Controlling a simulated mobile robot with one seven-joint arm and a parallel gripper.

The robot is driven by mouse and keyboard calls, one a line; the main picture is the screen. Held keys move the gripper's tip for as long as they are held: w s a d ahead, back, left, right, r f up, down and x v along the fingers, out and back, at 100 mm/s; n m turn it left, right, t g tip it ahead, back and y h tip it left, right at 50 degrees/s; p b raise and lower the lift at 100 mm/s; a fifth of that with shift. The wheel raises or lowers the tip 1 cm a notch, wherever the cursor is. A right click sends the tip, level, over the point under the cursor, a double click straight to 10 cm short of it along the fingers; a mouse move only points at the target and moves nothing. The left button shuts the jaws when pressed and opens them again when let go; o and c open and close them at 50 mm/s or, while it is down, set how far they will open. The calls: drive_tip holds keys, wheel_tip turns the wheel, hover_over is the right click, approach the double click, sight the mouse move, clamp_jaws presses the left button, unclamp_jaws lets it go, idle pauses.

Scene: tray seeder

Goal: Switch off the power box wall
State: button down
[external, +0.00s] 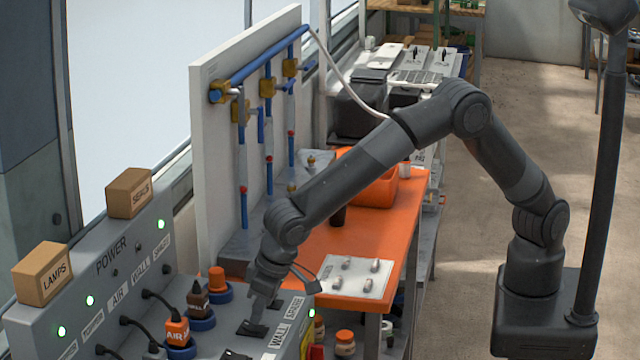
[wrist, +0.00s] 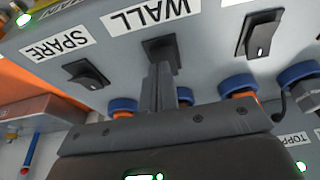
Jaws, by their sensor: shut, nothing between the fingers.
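The grey power box (external: 215,343) stands at the lower left of the external view, with labelled black rocker switches on its sloping face. The wall switch (wrist: 158,46) sits beside the WALL label (wrist: 150,14) in the wrist view; it also shows in the external view (external: 252,329). My gripper (external: 259,307) is shut and empty, pointing down at that switch. In the wrist view its fingers (wrist: 160,75) cover much of the switch. I cannot tell whether they touch it, or which way its rocker is tipped.
The spare switch (wrist: 88,75) and another black switch (wrist: 260,34) flank it closely. Blue-collared sockets (wrist: 240,84) with plugs and cables lie along one side. An orange workbench (external: 395,240) and a white pipe panel (external: 218,150) stand beyond. Green lamps (external: 161,224) glow on the box.

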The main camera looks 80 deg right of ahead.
drive_tip(key=shift+r, duration=0.1)
drive_tip(key=shift+s+r, duration=0.1)
drive_tip(key=shift+r, duration=0.2)
drive_tip(key=s+v, duration=0.2)
drive_tip(key=v, duration=1)
drive_tip(key=shift+s, duration=0.4)
